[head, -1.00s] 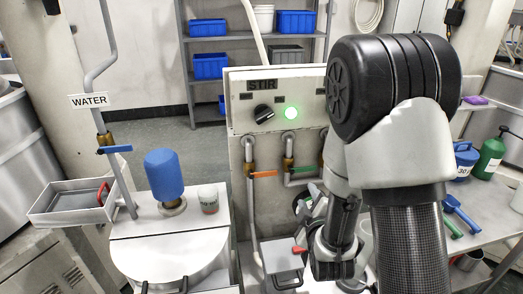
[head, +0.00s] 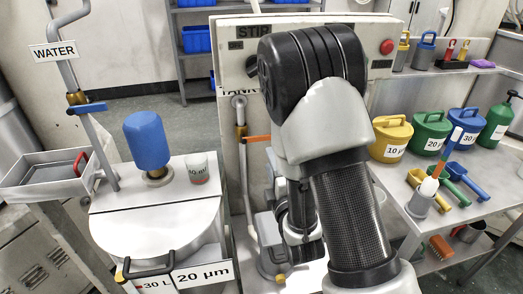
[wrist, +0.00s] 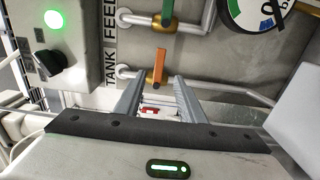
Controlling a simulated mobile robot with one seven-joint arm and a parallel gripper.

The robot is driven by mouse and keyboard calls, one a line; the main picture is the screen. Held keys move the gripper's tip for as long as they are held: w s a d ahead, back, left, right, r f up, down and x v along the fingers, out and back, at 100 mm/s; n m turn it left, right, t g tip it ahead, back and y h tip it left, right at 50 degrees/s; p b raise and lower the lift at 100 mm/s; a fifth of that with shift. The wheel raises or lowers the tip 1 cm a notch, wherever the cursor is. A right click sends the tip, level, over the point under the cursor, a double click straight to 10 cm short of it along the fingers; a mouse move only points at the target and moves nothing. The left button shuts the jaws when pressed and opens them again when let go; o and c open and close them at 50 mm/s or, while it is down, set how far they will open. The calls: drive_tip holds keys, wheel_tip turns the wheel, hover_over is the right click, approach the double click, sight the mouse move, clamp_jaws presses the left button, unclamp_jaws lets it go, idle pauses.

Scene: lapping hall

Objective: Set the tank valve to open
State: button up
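The tank valve has an orange lever (head: 257,138) under the TANK label (head: 238,82) on the panel, partly behind my arm. The lever lies crosswise to its pipe (head: 243,175). In the wrist view the orange lever (wrist: 160,65) stands just beyond my fingertips, roughly between them, beside the sideways TANK label. My gripper (wrist: 156,82) is open, with its two grey fingers apart and nothing seen held. I cannot tell whether a finger touches the lever. A second valve with a green lever (wrist: 167,10) sits beside the FEED label.
The wrist view shows a round gauge (wrist: 255,12), a lit green lamp (wrist: 54,20) and a black knob (wrist: 50,65). A blue cylinder (head: 147,140) and a cup (head: 197,167) stand on the left machine. Lidded pots (head: 390,138) and scoops stand on the right bench.

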sight(262, 139)
drive_tip(key=w, duration=0.4)
drive_tip(key=w+a, duration=0.1)
drive_tip(key=w, duration=0.3)
drive_tip(key=w+a+b, duration=0.1)
drive_tip(key=w, duration=0.3)
drive_tip(key=shift+w+a, duration=0.1)
drive_tip(key=shift+a, duration=0.15)
clamp_jaws()
